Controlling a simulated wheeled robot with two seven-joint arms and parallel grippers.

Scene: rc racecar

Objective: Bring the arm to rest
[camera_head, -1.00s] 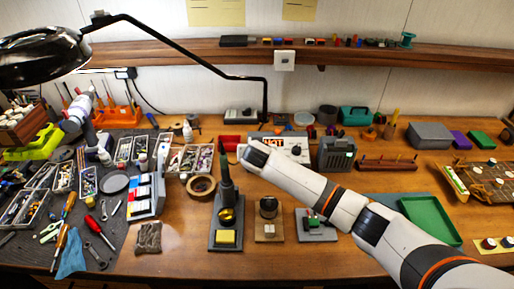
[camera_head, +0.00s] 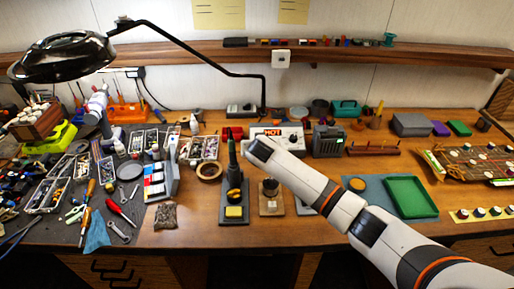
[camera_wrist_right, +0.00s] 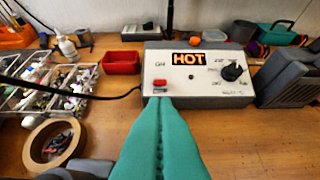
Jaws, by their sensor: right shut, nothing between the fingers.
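My right arm reaches in from the lower right of the head view, and its wrist end (camera_head: 258,150) is over the bench in front of the soldering station (camera_head: 290,135). In the right wrist view my teal fingers (camera_wrist_right: 160,105) are pressed together with nothing between them. Their tips show just below the station's red switch (camera_wrist_right: 161,86); I cannot tell whether they touch it. The station also shows there (camera_wrist_right: 195,60), with a lit orange HOT sign. The fingers are not clear in the head view. My left gripper is not in view.
The soldering iron stand (camera_head: 235,208) is just left of my right wrist. A tape roll (camera_head: 210,171), lamp arm (camera_head: 215,65) and grey box (camera_head: 327,143) are near the station. A green tray (camera_head: 410,197) lies right of my forearm.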

